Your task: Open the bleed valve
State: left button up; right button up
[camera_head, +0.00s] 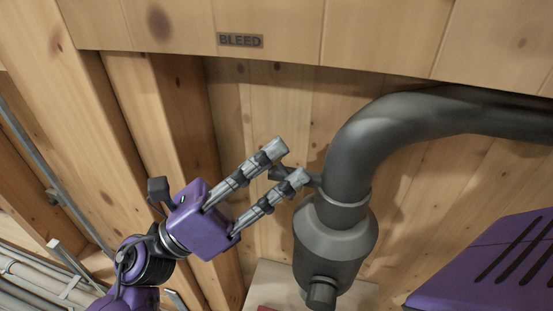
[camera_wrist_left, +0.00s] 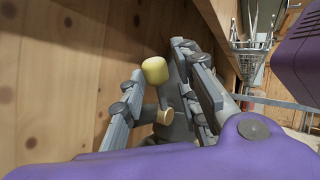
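The BLEED label (camera_head: 240,40) is on the wooden beam above a dark grey pipe (camera_head: 365,145). A short dark lever (camera_head: 284,173) sticks out to the left from the pipe, and I take it for the bleed valve's handle. My left gripper (camera_head: 288,164) is open, with its fingertips apart at the lever. In the left wrist view a pale yellow knob (camera_wrist_left: 155,70) and a smaller tan round end (camera_wrist_left: 165,117) show between the spread fingers (camera_wrist_left: 160,95). I cannot tell whether a finger touches the lever. My right gripper is not in view.
The pipe widens into a grey cylindrical body (camera_head: 335,245) below the lever, close to the right of my fingertips. A wooden plank wall (camera_head: 285,100) stands behind, with wooden posts at left. A wire basket (camera_wrist_left: 248,60) hangs in the background of the left wrist view.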

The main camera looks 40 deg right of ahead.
pick_arm(q)
jog(key=v, duration=1.1)
jog(key=shift+a, duration=0.25)
jog(key=shift+f, duration=0.1)
